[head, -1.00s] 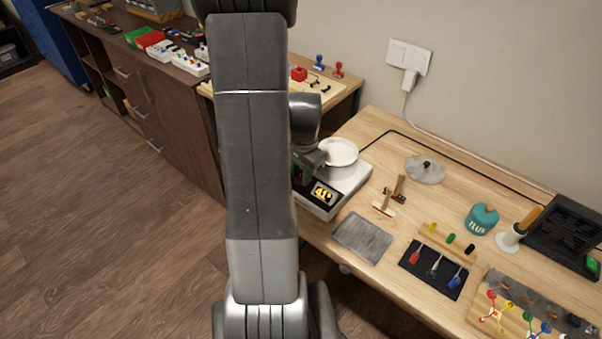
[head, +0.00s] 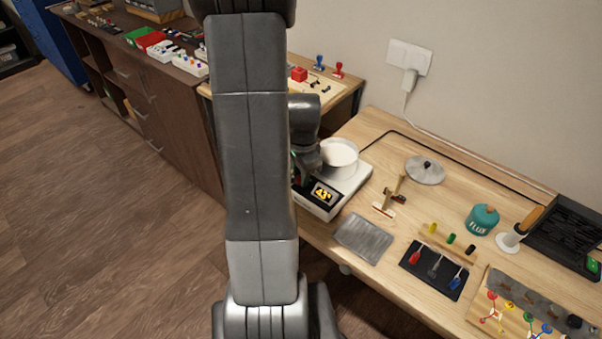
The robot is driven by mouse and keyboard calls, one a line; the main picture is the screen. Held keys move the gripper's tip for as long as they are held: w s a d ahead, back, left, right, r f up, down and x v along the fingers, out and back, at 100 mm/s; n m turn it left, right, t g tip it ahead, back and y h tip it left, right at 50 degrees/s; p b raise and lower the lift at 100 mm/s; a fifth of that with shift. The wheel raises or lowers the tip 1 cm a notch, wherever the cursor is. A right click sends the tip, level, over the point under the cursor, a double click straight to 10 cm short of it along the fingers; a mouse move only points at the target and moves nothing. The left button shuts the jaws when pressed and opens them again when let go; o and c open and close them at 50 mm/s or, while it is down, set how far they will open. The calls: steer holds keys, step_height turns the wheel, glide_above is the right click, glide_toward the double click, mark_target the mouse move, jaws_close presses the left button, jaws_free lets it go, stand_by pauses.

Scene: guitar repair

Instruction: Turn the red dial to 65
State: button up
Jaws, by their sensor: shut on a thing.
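A white heating unit (head: 352,197) stands on the wooden bench with a white pot (head: 340,158) on top. Its dark display (head: 323,193) shows yellow digits that look like 43. My gripper (head: 301,178) is down at the unit's left front, left of the display, and is shut. The red dial is hidden behind my gripper and arm, where the jaws are closed. The fingertips are mostly hidden too.
My arm covers the middle left of the view. A grey plate (head: 363,238), a small wooden-handled tool (head: 398,188), a grey lid (head: 425,170) and a teal flux tin (head: 482,219) lie to the right. Small tools rest on a black mat (head: 432,270).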

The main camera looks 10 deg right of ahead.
steer(key=o, duration=1)
steer(key=r, duration=0.9)
steer(key=r+p, duration=0.1)
steer(key=r, duration=0.3)
steer(key=shift+s+d+r, duration=0.15)
steer(key=shift+s+r, duration=0.25)
steer(key=f, duration=0.9)
steer(key=f+b, duration=0.1)
steer(key=f, duration=0.4)
steer(key=shift+w, duration=0.4)
steer(key=shift+r, duration=0.1)
steer(key=shift+r, duration=0.1)
